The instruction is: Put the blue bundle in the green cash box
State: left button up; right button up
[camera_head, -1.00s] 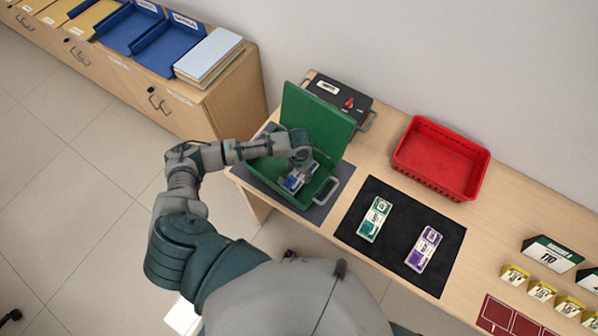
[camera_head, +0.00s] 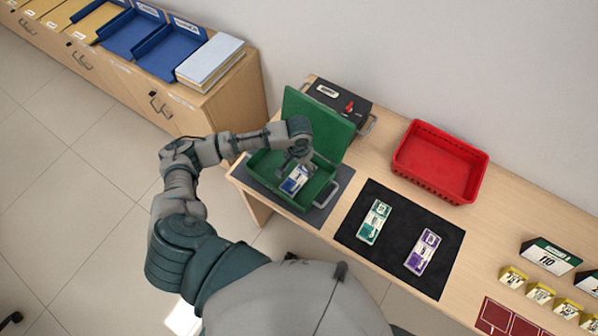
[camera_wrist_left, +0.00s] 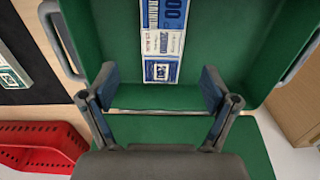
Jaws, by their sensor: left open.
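The blue bundle (camera_head: 294,180) lies inside the open green cash box (camera_head: 318,196), on its floor. The bundle also shows in the left wrist view (camera_wrist_left: 162,42), flat on the green floor of the box. My left gripper (camera_head: 294,165) is over the box, just above and behind the bundle. In the left wrist view its two fingers (camera_wrist_left: 157,90) are wide apart with nothing between them, and the bundle lies beyond the fingertips. The box lid stands raised at the back. My right gripper is not in view.
A black mat (camera_head: 393,256) holds a green bundle (camera_head: 374,222) and a purple bundle (camera_head: 422,251). A red tray (camera_head: 440,160) stands behind it. A black box with a red knob (camera_head: 338,100) stands behind the cash box lid. A wooden cabinet with blue trays is at the upper left.

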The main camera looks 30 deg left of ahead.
pick_arm(q)
jog(key=shift+a+r, duration=0.15)
jog(key=shift+r, duration=2.05)
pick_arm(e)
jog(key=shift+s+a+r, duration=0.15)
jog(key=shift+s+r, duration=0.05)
